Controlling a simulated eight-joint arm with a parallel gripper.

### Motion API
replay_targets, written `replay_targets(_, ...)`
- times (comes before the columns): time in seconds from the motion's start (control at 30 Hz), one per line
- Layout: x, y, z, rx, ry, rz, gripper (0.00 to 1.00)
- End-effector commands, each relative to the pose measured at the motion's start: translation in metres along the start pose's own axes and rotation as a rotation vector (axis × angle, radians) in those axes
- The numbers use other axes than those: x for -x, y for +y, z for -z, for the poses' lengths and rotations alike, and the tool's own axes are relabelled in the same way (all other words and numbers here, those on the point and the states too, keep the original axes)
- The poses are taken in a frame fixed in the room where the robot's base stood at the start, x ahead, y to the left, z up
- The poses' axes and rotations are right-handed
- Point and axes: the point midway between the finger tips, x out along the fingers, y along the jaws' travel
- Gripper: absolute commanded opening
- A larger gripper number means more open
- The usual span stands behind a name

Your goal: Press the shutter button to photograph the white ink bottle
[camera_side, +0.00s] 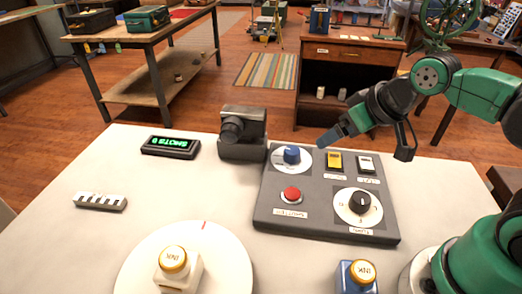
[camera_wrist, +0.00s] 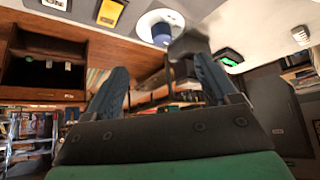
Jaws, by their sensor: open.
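The white ink bottle (camera_side: 181,274), with a gold cap, stands on a round white turntable (camera_side: 226,250) at the front left. A dark camera (camera_side: 242,136) stands behind it; part of it also shows in the wrist view (camera_wrist: 188,44). The grey control panel (camera_side: 325,227) carries a red button (camera_side: 291,194), a blue knob (camera_side: 291,154), a black knob (camera_side: 360,201), a yellow switch (camera_side: 335,160) and a white switch (camera_side: 366,163).
A blue ink bottle (camera_side: 356,278) stands at the front edge, near my base. A display (camera_side: 170,147) with green text and a small grey-white strip (camera_side: 100,202) lie on the left. White tabletop (camera_side: 140,190) is clear between them and the turntable. A wooden cabinet (camera_side: 350,55) stands behind.

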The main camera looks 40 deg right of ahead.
Motion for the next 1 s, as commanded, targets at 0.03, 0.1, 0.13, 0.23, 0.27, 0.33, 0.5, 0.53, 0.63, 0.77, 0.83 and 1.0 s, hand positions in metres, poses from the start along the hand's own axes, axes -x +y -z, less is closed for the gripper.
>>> replay_targets(0.03, 0.0, 0.0, 0.0, 0.0, 0.0, 0.0, 0.8)
replay_targets(0.1, 0.0, 0.0, 0.0, 0.0, 0.0, 0.0, 0.71)
replay_targets(0.13, 0.0, 0.0, 0.0, 0.0, 0.0, 0.0, 0.63)
replay_targets(0.23, 0.0, 0.0, 0.0, 0.0, 0.0, 0.0, 0.34)
replay_targets(0.27, 0.0, 0.0, 0.0, 0.0, 0.0, 0.0, 0.26)
replay_targets(0.33, 0.0, 0.0, 0.0, 0.0, 0.0, 0.0, 0.06)
replay_targets(0.5, 0.0, 0.0, 0.0, 0.0, 0.0, 0.0, 0.0)
replay_targets(0.53, 0.0, 0.0, 0.0, 0.0, 0.0, 0.0, 0.0)
replay_targets(0.63, 0.0, 0.0, 0.0, 0.0, 0.0, 0.0, 0.0)
replay_targets(0.77, 0.0, 0.0, 0.0, 0.0, 0.0, 0.0, 0.0)
replay_targets(0.83, 0.0, 0.0, 0.0, 0.0, 0.0, 0.0, 0.0)
replay_targets(1.0, 0.0, 0.0, 0.0, 0.0, 0.0, 0.0, 0.0)
